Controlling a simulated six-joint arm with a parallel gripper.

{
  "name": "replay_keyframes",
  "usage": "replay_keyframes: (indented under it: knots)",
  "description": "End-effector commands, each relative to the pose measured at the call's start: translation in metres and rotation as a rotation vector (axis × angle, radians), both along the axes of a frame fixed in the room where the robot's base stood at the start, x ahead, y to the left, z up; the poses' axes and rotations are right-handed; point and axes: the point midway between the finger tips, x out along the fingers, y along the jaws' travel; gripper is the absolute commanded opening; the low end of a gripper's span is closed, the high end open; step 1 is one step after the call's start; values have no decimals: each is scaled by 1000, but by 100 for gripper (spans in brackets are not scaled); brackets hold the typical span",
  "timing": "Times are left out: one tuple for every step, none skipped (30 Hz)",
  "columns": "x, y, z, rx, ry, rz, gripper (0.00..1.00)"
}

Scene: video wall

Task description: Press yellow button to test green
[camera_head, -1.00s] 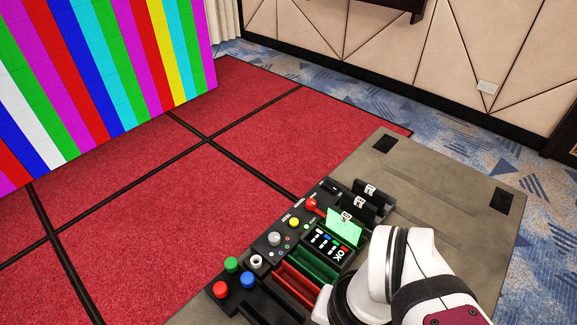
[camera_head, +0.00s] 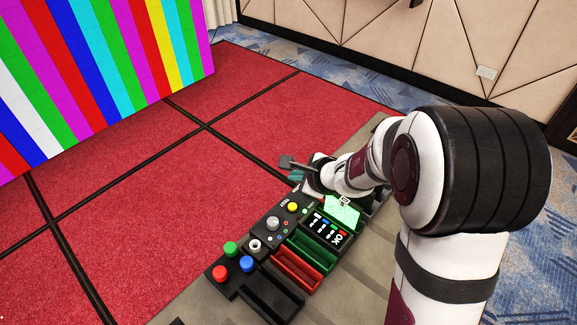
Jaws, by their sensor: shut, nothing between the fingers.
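The yellow button (camera_head: 292,207) stands on the black control panel (camera_head: 262,226), beside a grey knob (camera_head: 273,223). My gripper (camera_head: 289,163) is shut and empty above the far end of the panel, beyond the yellow button and apart from it. Its fingertips are small and partly unclear. The video wall (camera_head: 95,70) at the left shows several vertical stripes of many colours, green among them. A green card (camera_head: 342,211) with a white tag stands upright on the panel, right of the yellow button.
Red (camera_head: 220,273), green (camera_head: 230,248) and blue (camera_head: 247,264) buttons sit at the panel's near left end. Red (camera_head: 297,268) and green (camera_head: 312,252) trays and a black display (camera_head: 325,230) lie to the right. Red carpet (camera_head: 150,215) lies left.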

Motion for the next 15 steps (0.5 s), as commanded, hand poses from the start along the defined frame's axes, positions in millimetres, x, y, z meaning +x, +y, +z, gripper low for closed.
replay_keyframes:
  knots:
    - [1,-2,-2,1,4,-10,0]
    - [1,-2,-2,2,4,-13,0]
    - [2,-2,-2,2,4,-16,0]
    - [2,-2,-2,3,5,-17,0]
    - [2,-2,-2,2,4,-16,0]
    - [2,-2,-2,3,4,-15,0]
    - [2,-2,-2,3,4,-15,0]
    - [1,-2,-2,3,4,-15,0]
    - [1,-2,-2,3,4,-15,0]
    - [1,-2,-2,3,3,-14,0]
    - [1,-2,-3,4,4,-14,0]
    - [1,-2,-5,4,5,-14,0]
    - [1,-1,-8,5,6,-13,0]
    - [1,-1,-11,6,7,-14,0]
    - [1,-1,-15,8,8,-13,0]
